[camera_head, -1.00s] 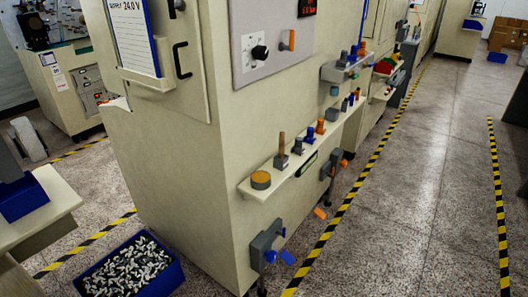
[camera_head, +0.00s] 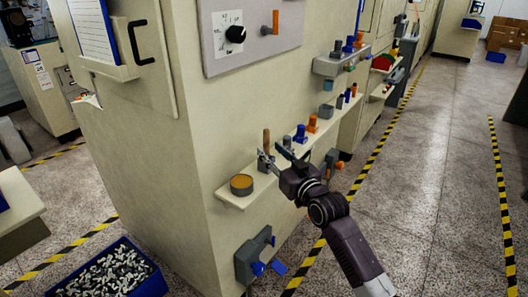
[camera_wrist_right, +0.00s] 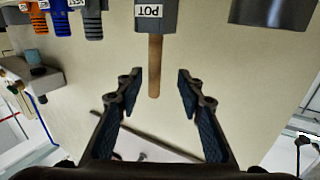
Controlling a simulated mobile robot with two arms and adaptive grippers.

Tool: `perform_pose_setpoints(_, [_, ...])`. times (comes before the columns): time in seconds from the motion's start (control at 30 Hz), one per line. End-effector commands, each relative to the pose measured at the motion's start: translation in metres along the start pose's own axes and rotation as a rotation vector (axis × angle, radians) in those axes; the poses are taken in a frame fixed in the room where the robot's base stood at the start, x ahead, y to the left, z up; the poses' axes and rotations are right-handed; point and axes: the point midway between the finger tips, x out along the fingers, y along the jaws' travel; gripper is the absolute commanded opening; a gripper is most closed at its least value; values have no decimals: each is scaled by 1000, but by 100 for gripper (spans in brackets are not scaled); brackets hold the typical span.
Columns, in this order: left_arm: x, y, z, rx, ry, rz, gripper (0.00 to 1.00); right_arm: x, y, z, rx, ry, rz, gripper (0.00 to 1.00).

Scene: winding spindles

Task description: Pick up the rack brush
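A brush-like item with a slim brown wooden handle (camera_head: 266,141) stands on a narrow shelf (camera_head: 230,197) on the cream machine's side. In the right wrist view the handle (camera_wrist_right: 154,65) sticks out of a grey holder marked "POT" (camera_wrist_right: 156,16); whatever is inside the holder is hidden. My right gripper (camera_head: 273,154) is open at the shelf. In the right wrist view its two fingers (camera_wrist_right: 161,77) are spread to either side of the handle's end, with clear gaps and nothing gripped. My left gripper is not in view.
A round tan-topped tin (camera_head: 241,185) sits on the shelf's near end. Blue (camera_head: 301,133) and orange (camera_head: 312,123) spindle-like parts stand farther along it. A grey bracket (camera_head: 254,254) is below. A blue bin of metal parts (camera_head: 158,285) is on the floor. The aisle is free.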

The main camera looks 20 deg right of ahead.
Motion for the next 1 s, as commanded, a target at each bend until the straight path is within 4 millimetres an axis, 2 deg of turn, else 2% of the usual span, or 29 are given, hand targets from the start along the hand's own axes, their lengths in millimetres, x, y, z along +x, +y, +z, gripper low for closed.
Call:
perform_pose_setpoints(0.5, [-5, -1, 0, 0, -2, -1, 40, 49, 7, 2, 1, -1, 1, 35])
perform_pose_setpoints(0.83, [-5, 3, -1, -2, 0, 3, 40, 53, 7, 3, 1, -1, 1, 35])
perform_pose_setpoints(1.0, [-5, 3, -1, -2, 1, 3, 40, 53, 7, 3, 0, -1, 1, 16])
